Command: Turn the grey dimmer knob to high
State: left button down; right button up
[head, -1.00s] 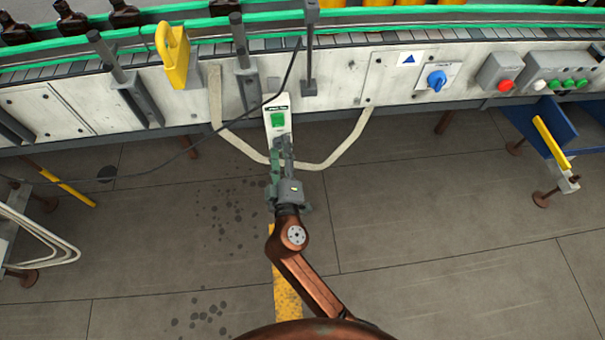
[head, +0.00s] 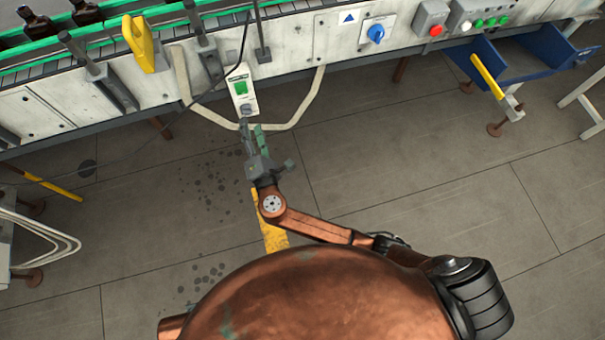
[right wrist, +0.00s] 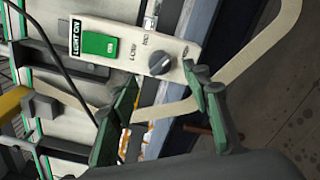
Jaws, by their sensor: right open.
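The grey dimmer knob (head: 246,108) is on the lower end of a white switch panel (head: 238,79). In the right wrist view the knob (right wrist: 160,64) shows clearly, with small LOW and MID marks beside it; I cannot tell its exact setting. A green switch (right wrist: 99,44) and a LIGHT ON label are on the same panel. My right gripper (head: 252,130) is open and empty just in front of the panel's lower end. In the right wrist view its fingers (right wrist: 160,92) are spread apart, with the knob beyond the gap, apparently untouched. My left gripper is out of view.
A pale bent rail (head: 301,113) curves around the panel, and a dark cable passes beside it. A yellow bracket (head: 139,43), a blue rotary switch (head: 376,33) and a red button (head: 436,30) are on the conveyor side. Open floor lies in front.

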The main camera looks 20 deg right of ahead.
pick_arm(q)
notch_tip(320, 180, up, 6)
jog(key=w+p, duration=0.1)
jog(key=p, duration=0.4)
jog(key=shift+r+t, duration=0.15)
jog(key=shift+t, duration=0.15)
pick_arm(e)
jog(key=s+d+f+m+g, duration=0.1)
jog(key=d+f, duration=0.3)
jog(key=f, duration=0.4)
jog(key=s+d+f+m+g, duration=0.2)
jog(key=s+d+f+g, duration=0.2)
jog(key=f, duration=0.5)
jog(key=s+d+f+m+g+h, duration=0.1)
jog(key=s+d+f+m+g, duration=0.1)
jog(key=d+f, duration=0.3)
notch_tip(320, 180, down, 4)
jog(key=shift+s+d+f, duration=0.15)
jog(key=shift+s+d, duration=0.1)
jog(key=shift+s, duration=0.1)
